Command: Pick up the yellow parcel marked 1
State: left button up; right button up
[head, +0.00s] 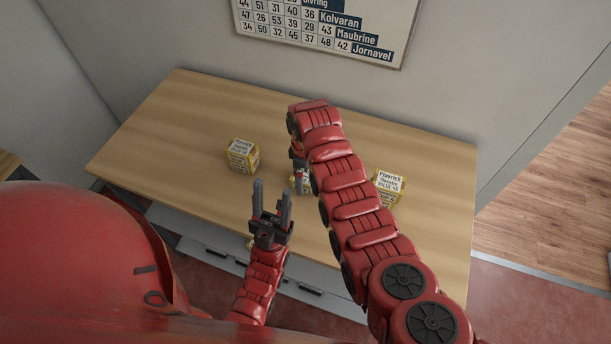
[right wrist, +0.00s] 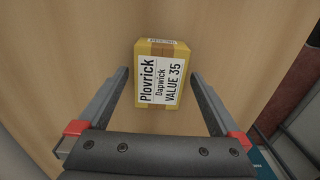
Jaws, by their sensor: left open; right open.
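Three yellow parcels with white labels stand on the wooden counter in the head view: a left parcel (head: 243,156), a middle parcel (head: 303,186) mostly hidden by my right arm, and a right parcel (head: 388,187). I cannot make out a mark 1 on any of them. In the right wrist view a yellow parcel (right wrist: 162,72), probably the middle one, has a label reading Plovrick, Dapwick, VALUE 35. My right gripper (right wrist: 159,80) is open above it, with one finger on each side and gaps between. My left gripper (head: 272,192) is open and empty, near the counter's front edge.
The counter (head: 200,105) is bare at the back left and between the parcels. A wall chart (head: 330,25) with numbers and place names hangs behind it. My right arm reaches across the counter, between the middle and right parcels. Drawers show below the front edge.

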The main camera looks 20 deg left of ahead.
jog(key=shift+f, duration=0.5)
jog(key=c, duration=1.5)
jog(key=shift+r, duration=0.1)
